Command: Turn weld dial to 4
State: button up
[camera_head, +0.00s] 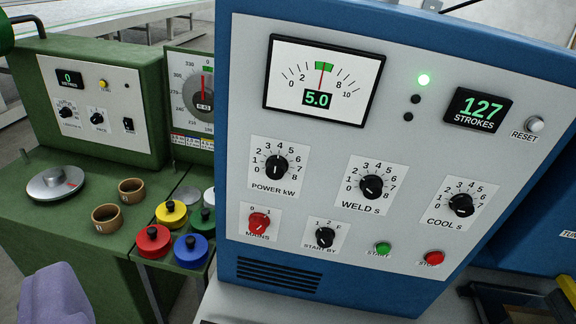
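The weld dial (371,186) is a black round knob on a white plate marked "WELD s", with a scale from 0 to 8. It sits in the middle of the row of three dials on the blue-framed welder panel (330,208). Its pointer mark is small and seems to face left, toward the low numbers; I cannot read the exact setting. The power dial (276,167) is to its left and the cool dial (461,204) to its right. My gripper is not in view, and nothing covers the weld dial.
Below the dials are the red mains knob (258,223), start-by knob (325,237), green button (383,249) and red button (432,258). A meter (323,80) reads 5.0. A lilac shape (52,295) fills the lower-left corner.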

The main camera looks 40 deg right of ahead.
aim_at(372, 186)
jog(key=z, duration=1.2)
